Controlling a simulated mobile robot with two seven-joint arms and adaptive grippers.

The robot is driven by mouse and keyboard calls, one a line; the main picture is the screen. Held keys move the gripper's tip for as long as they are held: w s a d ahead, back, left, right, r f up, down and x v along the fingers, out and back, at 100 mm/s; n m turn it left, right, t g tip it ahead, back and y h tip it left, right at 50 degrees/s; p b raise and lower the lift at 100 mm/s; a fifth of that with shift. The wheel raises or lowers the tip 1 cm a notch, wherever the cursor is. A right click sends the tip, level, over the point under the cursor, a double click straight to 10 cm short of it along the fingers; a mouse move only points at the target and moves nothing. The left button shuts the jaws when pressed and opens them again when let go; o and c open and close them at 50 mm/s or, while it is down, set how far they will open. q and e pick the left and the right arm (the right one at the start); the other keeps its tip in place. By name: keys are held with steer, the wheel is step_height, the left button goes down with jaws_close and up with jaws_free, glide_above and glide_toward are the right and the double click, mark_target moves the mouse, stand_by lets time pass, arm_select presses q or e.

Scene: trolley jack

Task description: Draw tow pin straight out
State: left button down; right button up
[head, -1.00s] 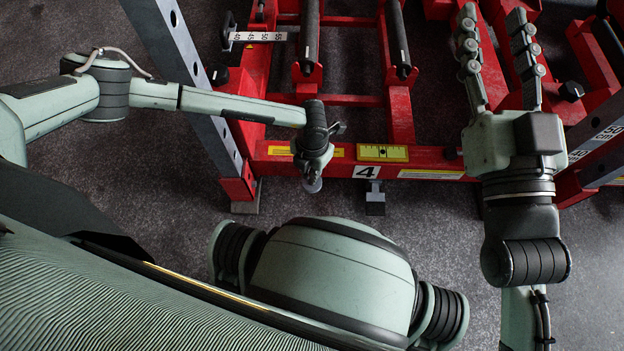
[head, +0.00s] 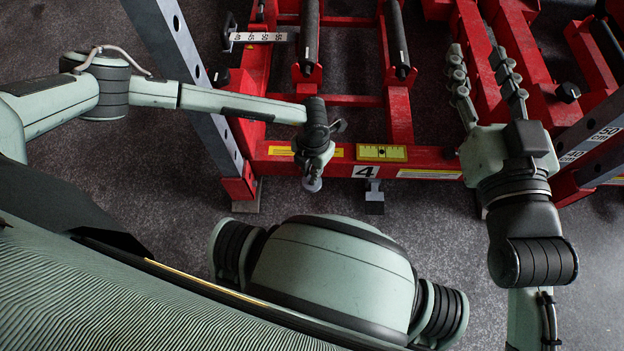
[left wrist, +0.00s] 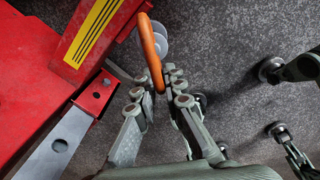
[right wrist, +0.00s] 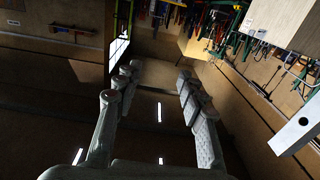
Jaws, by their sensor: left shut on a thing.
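My right gripper (head: 482,72) is open and empty, above the red frame on the right. Its fingers are apart in the right wrist view (right wrist: 158,84).
The red frame (head: 405,120) fills the upper middle, with a yellow level plate (head: 382,153) on its front beam. A grey perforated post (head: 175,60) stands left of it. Dark floor (head: 420,215) is clear in front.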

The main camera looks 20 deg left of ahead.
arm_select(q)
steer(key=shift+r, duration=0.2)
steer(key=shift+a+r+p, duration=0.1)
steer(key=shift+r+p, duration=0.1)
steer(key=shift+p, duration=0.1)
steer(key=shift+r, duration=0.2)
steer(key=shift+r+p, duration=0.15)
steer(key=shift+p, duration=0.2)
steer(key=shift+r, duration=0.25)
arm_select(e)
steer(key=s+d+f+g+h, duration=0.1)
steer(key=d+f+g+h, duration=0.2)
steer(key=f, duration=0.5)
steer(key=shift+d+f+g, duration=0.4)
steer(key=shift+d+g, duration=0.3)
steer(key=shift+d, duration=0.35)
arm_select(q)
steer(key=shift+r+p, duration=0.1)
steer(key=shift+p, duration=0.2)
step_height(320, 180, up, 5)
steer(key=p, duration=0.4)
arm_select(e)
step_height(320, 180, up, 5)
steer(key=shift+f, duration=0.2)
